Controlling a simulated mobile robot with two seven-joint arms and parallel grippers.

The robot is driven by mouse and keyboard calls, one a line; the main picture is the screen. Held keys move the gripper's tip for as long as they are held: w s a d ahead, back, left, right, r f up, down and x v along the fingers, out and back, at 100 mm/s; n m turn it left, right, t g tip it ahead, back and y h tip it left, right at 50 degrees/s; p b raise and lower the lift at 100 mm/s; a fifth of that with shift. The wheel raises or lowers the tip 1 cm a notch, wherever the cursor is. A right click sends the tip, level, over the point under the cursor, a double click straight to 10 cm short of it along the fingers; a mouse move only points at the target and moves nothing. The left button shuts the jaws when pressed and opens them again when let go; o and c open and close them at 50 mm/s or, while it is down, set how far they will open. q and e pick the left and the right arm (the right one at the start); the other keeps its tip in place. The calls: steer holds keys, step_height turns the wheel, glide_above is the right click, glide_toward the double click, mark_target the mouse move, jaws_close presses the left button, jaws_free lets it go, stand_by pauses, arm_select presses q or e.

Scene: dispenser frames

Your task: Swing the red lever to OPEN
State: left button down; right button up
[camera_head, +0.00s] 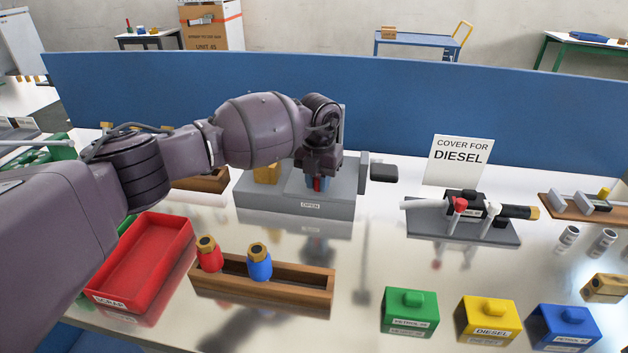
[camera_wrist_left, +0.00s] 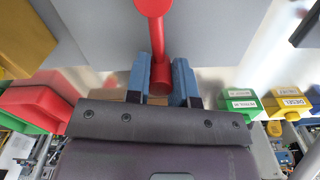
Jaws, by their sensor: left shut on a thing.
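The red lever (camera_wrist_left: 157,32) runs between the two blue fingers of my left gripper (camera_wrist_left: 160,76) in the left wrist view. The gripper is shut on it. In the head view my left gripper (camera_head: 318,182) points down over the grey dispenser frame (camera_head: 260,205), and only a bit of red shows between the fingers. An OPEN label (camera_head: 310,205) is on the front of the frame's base, just below the gripper. My arm hides most of the lever and the frame's middle. My right gripper is not in view.
A wooden rack (camera_head: 300,292) with a red and a blue bottle stands in front, beside a red scrap tray (camera_head: 150,262). Green (camera_head: 410,312), yellow and blue covers stand front right. A pipe fixture (camera_head: 470,232) and a DIESEL sign (camera_head: 458,160) are at right. A blue panel closes the back.

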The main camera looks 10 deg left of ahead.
arm_select(q)
steer(key=shift+d, duration=0.1)
steer(key=c, duration=1)
jaws_free()
step_height(320, 180, up, 11)
steer(key=shift+f+p, duration=0.1)
steer(key=shift+p, duration=0.25)
